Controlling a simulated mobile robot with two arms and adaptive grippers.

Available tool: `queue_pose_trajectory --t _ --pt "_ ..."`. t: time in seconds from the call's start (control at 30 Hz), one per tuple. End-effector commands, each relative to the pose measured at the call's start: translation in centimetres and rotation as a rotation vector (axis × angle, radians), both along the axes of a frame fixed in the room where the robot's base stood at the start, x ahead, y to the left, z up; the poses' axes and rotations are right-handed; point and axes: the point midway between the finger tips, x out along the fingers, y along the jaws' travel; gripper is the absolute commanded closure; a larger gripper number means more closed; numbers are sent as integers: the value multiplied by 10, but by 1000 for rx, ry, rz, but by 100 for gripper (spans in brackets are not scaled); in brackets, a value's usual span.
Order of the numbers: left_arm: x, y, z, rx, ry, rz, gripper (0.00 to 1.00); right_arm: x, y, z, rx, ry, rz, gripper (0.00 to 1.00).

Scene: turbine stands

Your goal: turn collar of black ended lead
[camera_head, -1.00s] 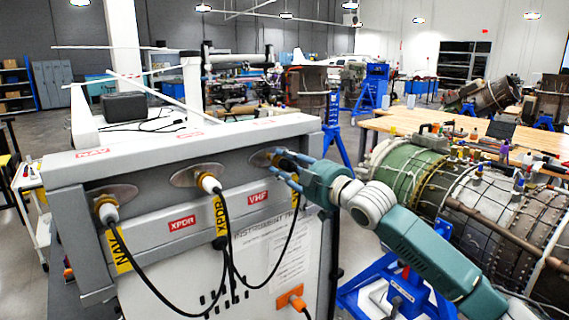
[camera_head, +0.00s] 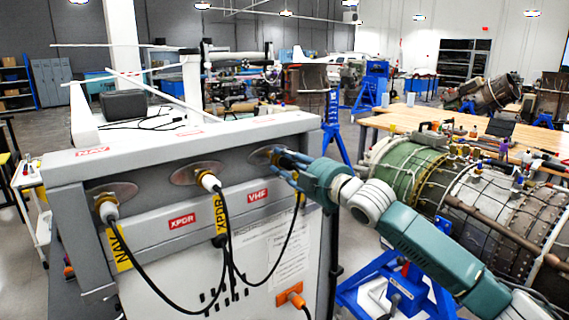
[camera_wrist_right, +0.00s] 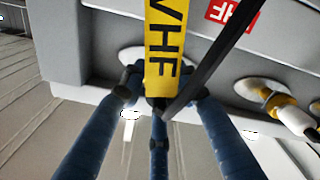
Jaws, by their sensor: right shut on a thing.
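The VHF lead runs to the rightmost socket (camera_head: 262,156) of the grey panel. Its yellow VHF tag (camera_wrist_right: 163,40) and black cable (camera_wrist_right: 215,60) show in the wrist view. My right gripper (camera_head: 280,158) is at that socket, its blue fingers shut around the lead's black end (camera_wrist_right: 158,103), which is mostly hidden by the fingers and the tag. Two other leads have white ends: the NAV lead (camera_head: 108,211) in the left socket and the XPDR lead (camera_head: 209,183) in the middle one. My left gripper is not in view.
The grey instrument stand (camera_head: 170,150) has a top edge just above the sockets. An orange plug (camera_head: 291,296) sits low on its front. A green and metal turbine (camera_head: 420,170) on a blue stand (camera_head: 400,285) is close to the right, behind my right arm.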

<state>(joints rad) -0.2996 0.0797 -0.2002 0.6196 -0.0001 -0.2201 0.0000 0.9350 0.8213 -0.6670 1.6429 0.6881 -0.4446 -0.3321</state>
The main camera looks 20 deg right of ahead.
Motion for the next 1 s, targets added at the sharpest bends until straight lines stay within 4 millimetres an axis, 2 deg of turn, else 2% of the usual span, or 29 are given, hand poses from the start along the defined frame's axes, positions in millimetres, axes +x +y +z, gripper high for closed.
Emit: queue_pose_trajectory --t 0.03,0.47,0.5,0.57,0.87,1.0 --pt "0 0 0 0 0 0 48 1 -2 -5 -2 8 -4 95" --pt "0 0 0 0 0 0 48 1 -1 -4 -2 8 -3 95" --pt "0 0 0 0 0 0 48 1 -1 -4 -2 8 -3 61" --pt "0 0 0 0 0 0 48 1 -1 -4 -1 6 -3 50" --pt "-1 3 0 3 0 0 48 -1 -1 -1 0 1 -1 50" --pt "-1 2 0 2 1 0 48 -11 -5 -1 0 1 -1 50"
